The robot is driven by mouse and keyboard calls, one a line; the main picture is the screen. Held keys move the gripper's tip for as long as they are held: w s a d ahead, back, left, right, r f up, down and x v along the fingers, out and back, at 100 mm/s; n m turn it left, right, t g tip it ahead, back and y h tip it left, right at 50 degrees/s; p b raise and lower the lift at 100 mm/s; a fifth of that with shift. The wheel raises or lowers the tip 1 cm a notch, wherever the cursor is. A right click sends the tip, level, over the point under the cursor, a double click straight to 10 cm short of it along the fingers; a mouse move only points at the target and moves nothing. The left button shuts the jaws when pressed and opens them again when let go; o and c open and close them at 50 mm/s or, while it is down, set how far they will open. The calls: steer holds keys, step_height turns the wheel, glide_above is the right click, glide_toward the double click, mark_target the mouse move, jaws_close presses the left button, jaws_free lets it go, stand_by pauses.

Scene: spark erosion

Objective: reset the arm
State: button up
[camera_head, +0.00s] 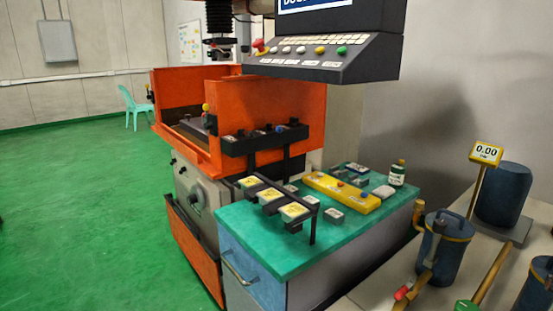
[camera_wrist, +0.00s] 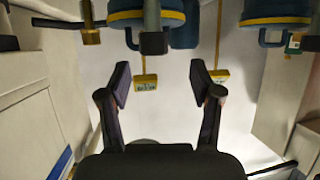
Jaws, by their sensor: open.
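My gripper (camera_wrist: 163,84) shows in the wrist view with its two dark fingers spread wide apart. It is open, and nothing is between its pads. Behind it in that view are a pale wall, blue vessels with yellow bands (camera_wrist: 258,22) and two small yellow display tags (camera_wrist: 146,82), all hanging from the top of the picture as if inverted. The head view does not show my arm or gripper.
In the head view an orange machine (camera_head: 290,105) with a black control panel (camera_head: 325,58) stands at the centre. A green-topped cabinet (camera_head: 290,255) carries a yellow block (camera_head: 341,190), a bottle (camera_head: 397,173) and small parts. Blue canisters (camera_head: 446,247) stand at right.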

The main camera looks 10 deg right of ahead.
steer(key=w+a+f+n+g+y+p, duration=0.1)
steer(key=w+a+n+g+y+p, duration=0.25)
steer(key=a, duration=0.95)
steer(key=w+a+f+n+y+p, duration=0.15)
steer(key=w+a+y, duration=0.25)
steer(key=w+a, duration=0.55)
steer(key=s+a+r+n+g+y+p, duration=0.1)
steer(key=s+a+n+g, duration=0.1)
steer(key=s+a, duration=0.3)
steer(key=s+a+r+n+g+y+p, duration=0.1)
steer(key=s+a, duration=0.4)
steer(key=a, duration=0.8)
steer(key=s+a+r+n+g+y+p, duration=0.1)
steer(key=s+a+r+n+g, duration=0.1)
steer(key=s+a, duration=0.4)
steer(key=a+n, duration=0.1)
steer(key=a, duration=0.2)
steer(key=shift+a+g+p, duration=0.3)
steer(key=shift+a+g, duration=0.05)
